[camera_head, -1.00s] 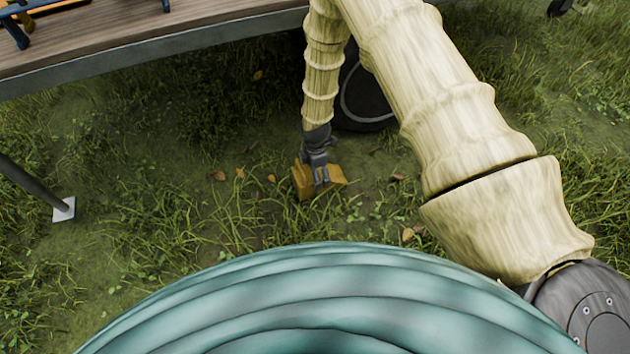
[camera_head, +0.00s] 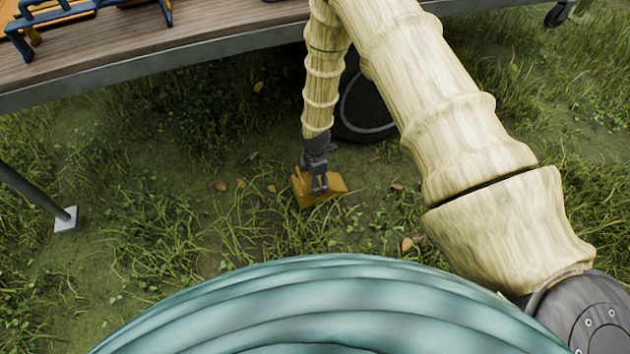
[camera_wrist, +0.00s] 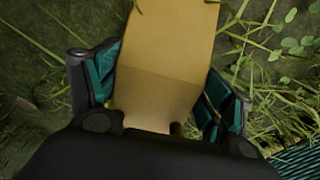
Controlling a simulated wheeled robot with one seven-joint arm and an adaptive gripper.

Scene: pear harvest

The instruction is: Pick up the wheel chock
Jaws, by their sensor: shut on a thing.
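The wheel chock (camera_head: 331,186) is a yellow-orange wedge low over the grass, in front of a dark wheel. My gripper (camera_head: 320,186) comes down on it from above and is shut on it. In the wrist view the chock (camera_wrist: 165,65) fills the middle, between the two teal-padded fingers of my gripper (camera_wrist: 162,95). Its near part goes out of sight behind the dark gripper body. I cannot tell whether its underside touches the ground.
The dark wheel (camera_head: 364,105) stands just behind the chock, under a wooden-topped trailer or table (camera_head: 200,40). A metal leg with a white foot (camera_head: 66,219) stands at left. Blue metal frames (camera_head: 60,18) lie on top. Grass around the chock is open.

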